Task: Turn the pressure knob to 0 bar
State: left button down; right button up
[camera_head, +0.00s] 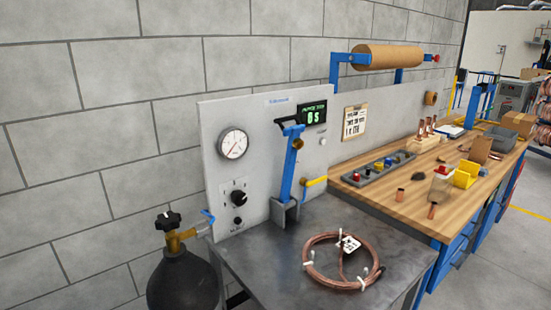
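The black pressure knob (238,198) sits on the lower left of the upright grey test panel (262,160). A smaller black knob (238,221) is just below it. The scale marks around the pressure knob are too small to read. A round white pressure gauge (233,144) is above the knob, with a thin needle whose reading I cannot make out. A dark display (313,113) with green text, apparently "0 s", is at the upper right of the panel. Neither of my grippers shows in the head view.
A black gas cylinder (183,275) with a brass valve stands left of the panel. A blue clamp (289,165) and a yellow-handled valve (315,182) are right of the knob. A copper tube coil (326,285) lies on the metal table (262,262). A cluttered wooden bench (410,213) is at right.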

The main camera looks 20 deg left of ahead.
aim_at(239, 198)
jog(key=i+u, duration=0.1)
jog(key=u, duration=0.3)
jog(key=l+u, duration=0.15)
jog(key=u, duration=0.2)
jog(key=i+l+u, duration=0.1)
jog(key=u, duration=0.3)
jog(key=l+u, duration=0.15)
jog(key=u, duration=0.2)
